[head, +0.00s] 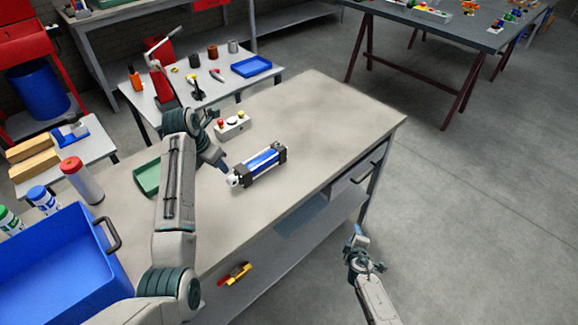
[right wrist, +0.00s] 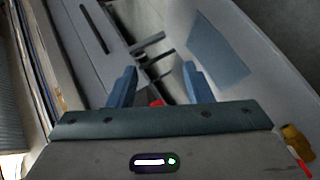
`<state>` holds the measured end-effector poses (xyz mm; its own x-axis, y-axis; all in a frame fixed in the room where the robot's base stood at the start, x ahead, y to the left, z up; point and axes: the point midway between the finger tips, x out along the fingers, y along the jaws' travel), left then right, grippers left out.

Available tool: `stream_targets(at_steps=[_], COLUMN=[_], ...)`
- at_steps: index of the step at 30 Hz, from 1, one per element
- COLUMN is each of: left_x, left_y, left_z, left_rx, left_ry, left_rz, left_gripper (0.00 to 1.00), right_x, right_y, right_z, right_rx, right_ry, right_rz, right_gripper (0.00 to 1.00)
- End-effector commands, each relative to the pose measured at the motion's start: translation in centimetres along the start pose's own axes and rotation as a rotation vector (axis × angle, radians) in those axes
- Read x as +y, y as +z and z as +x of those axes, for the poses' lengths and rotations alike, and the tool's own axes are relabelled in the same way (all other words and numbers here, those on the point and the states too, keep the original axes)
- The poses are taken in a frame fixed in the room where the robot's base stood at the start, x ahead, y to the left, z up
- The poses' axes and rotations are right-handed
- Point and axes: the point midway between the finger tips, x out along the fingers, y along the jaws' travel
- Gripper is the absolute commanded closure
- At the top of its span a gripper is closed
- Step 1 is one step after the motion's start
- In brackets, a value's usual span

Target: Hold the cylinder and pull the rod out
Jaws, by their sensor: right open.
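The cylinder (head: 264,161), blue with black end caps, lies on the workbench (head: 330,115). Its pale rod end (head: 234,180) points to the lower left. My left gripper (head: 222,166) is just left of the cylinder, above the bench near the rod end. Its fingers are small and partly hidden by my arm, so I cannot tell if they are open or touch anything. My right gripper (head: 358,238) is beyond the bench's right edge, apart from the cylinder. In the right wrist view its blue fingers (right wrist: 158,82) are spread and empty.
A button box (head: 233,126) stands behind the cylinder. A green tray (head: 147,177) and a blue crate (head: 60,265) are to the left. A drawer handle (head: 372,172) sticks out from the bench side. The bench top right of the cylinder is clear.

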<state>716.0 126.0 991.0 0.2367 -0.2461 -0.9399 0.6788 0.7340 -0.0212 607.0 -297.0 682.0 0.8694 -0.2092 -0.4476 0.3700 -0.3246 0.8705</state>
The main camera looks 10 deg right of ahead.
Motion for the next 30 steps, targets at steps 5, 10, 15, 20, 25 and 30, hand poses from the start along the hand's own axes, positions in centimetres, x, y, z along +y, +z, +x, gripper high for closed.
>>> stream_targets(at_steps=[5, 10, 15, 20, 25, 30], left_x=[0.0, 0.0, 0.0, 0.0, 0.0, 0.0], left_y=[0.0, 0.0, 0.0, 0.0, 0.0, 0.0], left_z=[0.0, 0.0, 0.0, 0.0, 0.0, 0.0], left_rx=[0.000, 0.000, 0.000, 0.000, 0.000, 0.000], left_ry=[0.000, 0.000, 0.000, 0.000, 0.000, 0.000], left_rz=[0.000, 0.000, 0.000, 0.000, 0.000, 0.000], left_gripper=[0.64, 0.64, 0.64, 0.64, 0.64, 0.64], right_x=[9.9, 18.9, 26.5, 26.3, 23.6, 21.4], right_y=[-5.0, -9.8, -16.5, -22.1, -26.1, -28.4], right_z=[1.7, 1.8, 0.6, -0.3, -1.7, -3.3], right_rx=[0.059, 0.105, 0.217, 0.411, 0.590, 0.710], right_ry=[0.189, 0.363, 0.475, 0.364, 0.180, 0.019], right_rz=[-0.175, -0.343, -0.508, -0.577, -0.594, -0.603], right_gripper=[0.54, 0.54, 0.54, 0.54, 0.54, 0.54])
